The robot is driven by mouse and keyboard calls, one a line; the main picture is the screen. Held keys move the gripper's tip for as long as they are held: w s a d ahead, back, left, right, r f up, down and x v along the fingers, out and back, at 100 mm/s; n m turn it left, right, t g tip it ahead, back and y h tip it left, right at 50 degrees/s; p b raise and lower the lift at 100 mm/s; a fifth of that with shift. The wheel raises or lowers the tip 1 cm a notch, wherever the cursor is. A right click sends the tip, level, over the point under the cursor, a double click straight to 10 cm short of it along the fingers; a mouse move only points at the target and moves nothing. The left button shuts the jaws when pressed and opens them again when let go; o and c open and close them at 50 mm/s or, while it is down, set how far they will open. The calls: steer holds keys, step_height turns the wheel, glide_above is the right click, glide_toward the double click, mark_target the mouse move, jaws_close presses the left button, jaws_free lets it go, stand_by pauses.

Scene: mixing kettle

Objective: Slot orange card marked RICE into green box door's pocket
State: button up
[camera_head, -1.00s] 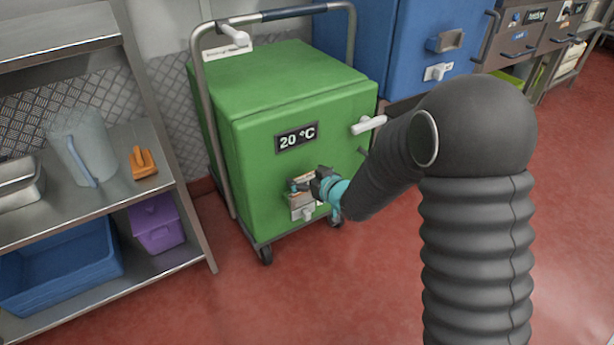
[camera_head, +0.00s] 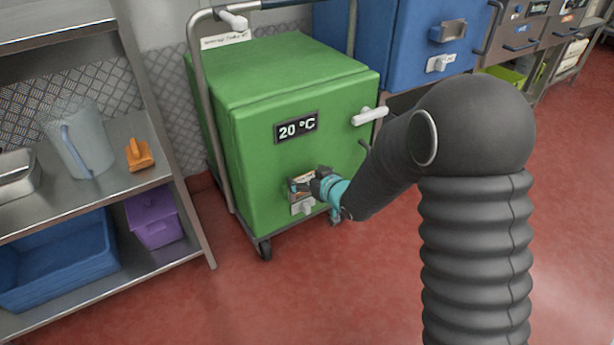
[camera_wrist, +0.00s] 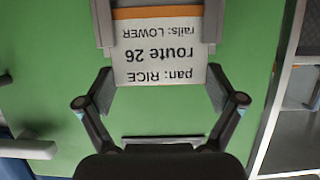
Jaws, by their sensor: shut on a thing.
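The card (camera_wrist: 160,52) is white with an orange band and reads RICE, upside down in the wrist view. The orange-band end lies between the grey side rails of the pocket (camera_wrist: 103,22) on the green box's door. I cannot tell how deep the card sits. In the head view, my gripper (camera_head: 314,187) is at the pocket (camera_head: 296,207), low on the front of the green box (camera_head: 255,150). My gripper partly hides the card there.
A white door handle (camera_head: 370,116) sticks out at the upper right of the green door. A metal trolley frame (camera_head: 205,110) surrounds the box. A steel shelf with a jug (camera_head: 82,145) stands at left. Red floor in front is clear.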

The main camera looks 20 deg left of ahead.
steer(key=shift+f+b, duration=0.35)
stand_by(0.5)
steer(key=o, duration=0.5)
steer(key=shift+p+v, duration=0.5)
steer(key=shift+v, duration=3)
